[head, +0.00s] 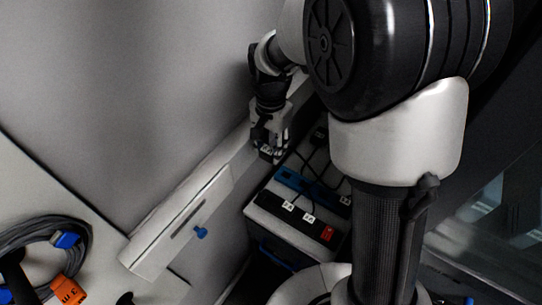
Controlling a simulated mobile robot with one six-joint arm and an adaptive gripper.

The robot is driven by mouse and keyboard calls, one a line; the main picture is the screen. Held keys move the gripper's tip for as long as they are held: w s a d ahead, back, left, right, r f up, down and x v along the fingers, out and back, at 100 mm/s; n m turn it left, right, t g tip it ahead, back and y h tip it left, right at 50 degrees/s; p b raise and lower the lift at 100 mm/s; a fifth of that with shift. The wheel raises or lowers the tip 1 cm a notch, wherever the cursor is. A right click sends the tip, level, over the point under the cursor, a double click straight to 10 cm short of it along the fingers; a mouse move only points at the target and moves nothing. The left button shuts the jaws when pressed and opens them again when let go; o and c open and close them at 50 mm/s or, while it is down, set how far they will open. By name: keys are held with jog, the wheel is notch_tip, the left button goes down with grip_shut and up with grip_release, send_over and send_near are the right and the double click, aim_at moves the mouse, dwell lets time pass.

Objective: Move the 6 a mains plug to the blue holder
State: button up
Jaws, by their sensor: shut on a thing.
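My gripper (268,146) is above the far left end of the power strip area, pointing down. It is shut on a dark plug with a white label (266,153); the label is too small to read surely. The fingers hide most of the plug. A blue strip (290,180) also lies just behind the black power strip, so I cannot tell which blue part is the holder.
The black power strip (272,206) carries white-labelled plugs and a red switch (327,233), with black cables behind. A white rail (160,245) with a dark slot runs beside it. A coiled cable with blue connector (67,240) and orange tag (67,289) lies lower left.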

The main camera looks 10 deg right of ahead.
notch_tip(320, 180, up, 4)
jog(key=shift+r+p, duration=0.25)
jog(key=shift+p, duration=0.25)
jog(key=shift+r+p, duration=1.55)
jog(key=shift+r, duration=0.25)
jog(key=shift+f, duration=0.1)
